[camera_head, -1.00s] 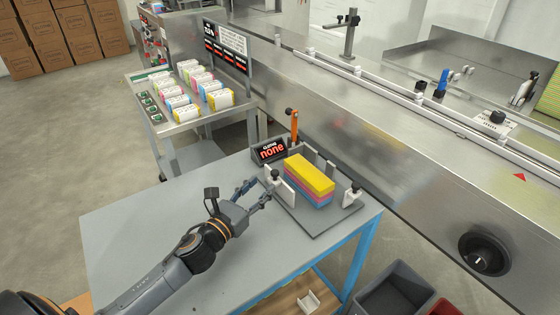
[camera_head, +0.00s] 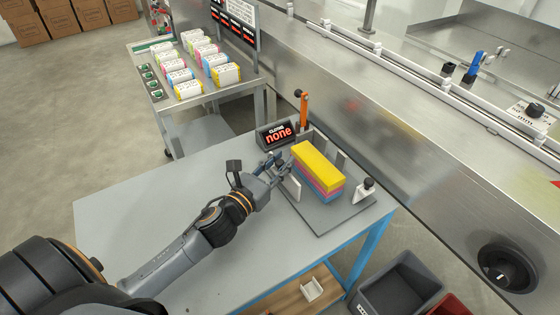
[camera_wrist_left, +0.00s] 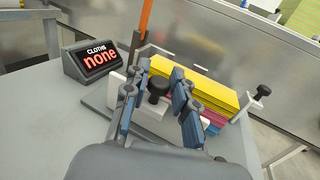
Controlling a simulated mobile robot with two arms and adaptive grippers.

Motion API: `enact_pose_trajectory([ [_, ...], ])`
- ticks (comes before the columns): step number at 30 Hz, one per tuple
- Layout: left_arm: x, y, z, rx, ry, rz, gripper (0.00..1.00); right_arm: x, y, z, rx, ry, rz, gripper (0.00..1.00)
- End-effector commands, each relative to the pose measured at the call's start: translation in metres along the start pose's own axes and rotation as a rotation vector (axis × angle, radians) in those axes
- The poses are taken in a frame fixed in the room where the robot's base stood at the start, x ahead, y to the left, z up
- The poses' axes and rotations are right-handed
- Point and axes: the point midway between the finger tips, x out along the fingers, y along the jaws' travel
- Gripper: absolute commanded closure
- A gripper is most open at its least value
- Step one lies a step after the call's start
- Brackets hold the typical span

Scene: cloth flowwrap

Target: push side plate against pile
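The pile of yellow, pink and blue cloths (camera_head: 320,160) stands on a grey fixture base (camera_head: 328,220). A white side plate (camera_head: 293,188) stands upright at its left. In the left wrist view the side plate (camera_wrist_left: 148,117) carries a black knob (camera_wrist_left: 157,90), and the cloth pile (camera_wrist_left: 215,92) is behind and to the right. My left gripper (camera_head: 280,160) is at this plate. In the left wrist view its fingers (camera_wrist_left: 160,74) are apart, one on each side of the knob; contact is unclear. Another white side plate (camera_head: 363,195) with a black knob stands right of the pile. My right gripper is out of view.
A sign reading "none" (camera_head: 277,134) and an orange upright lever (camera_head: 304,112) stand behind the fixture. The table (camera_head: 160,210) is clear on the left. A steel machine wall (camera_head: 400,150) runs behind. A cart (camera_head: 160,100) holds several wrapped packs.

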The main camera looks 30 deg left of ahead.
Motion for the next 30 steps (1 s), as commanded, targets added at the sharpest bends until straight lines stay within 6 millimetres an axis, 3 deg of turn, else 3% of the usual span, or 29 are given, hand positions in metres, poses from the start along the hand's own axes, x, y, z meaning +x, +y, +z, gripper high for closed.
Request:
enact_pose_trajectory([
  [1, 0.0, 0.0, 0.0, 0.0, 0.0, 0.0, 0.9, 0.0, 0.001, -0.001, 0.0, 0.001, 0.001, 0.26],
  [3, 0.0, 0.0, 0.0, 0.0, 0.0, 0.0, 1.0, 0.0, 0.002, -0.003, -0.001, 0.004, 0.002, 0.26],
  [8, 0.002, -0.001, 0.0, 0.0, 0.0, 0.0, 1.0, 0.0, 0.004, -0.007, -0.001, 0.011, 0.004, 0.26],
  [11, 0.013, -0.004, 0.001, -0.001, -0.001, 0.0, 1.0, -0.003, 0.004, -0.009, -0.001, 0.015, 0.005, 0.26],
  [21, 0.076, -0.031, 0.0, -0.002, 0.0, 0.001, 1.0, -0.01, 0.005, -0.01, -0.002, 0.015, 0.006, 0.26],
  [30, 0.088, -0.037, -0.001, 0.001, 0.001, -0.001, 1.0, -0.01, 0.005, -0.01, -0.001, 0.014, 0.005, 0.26],
])
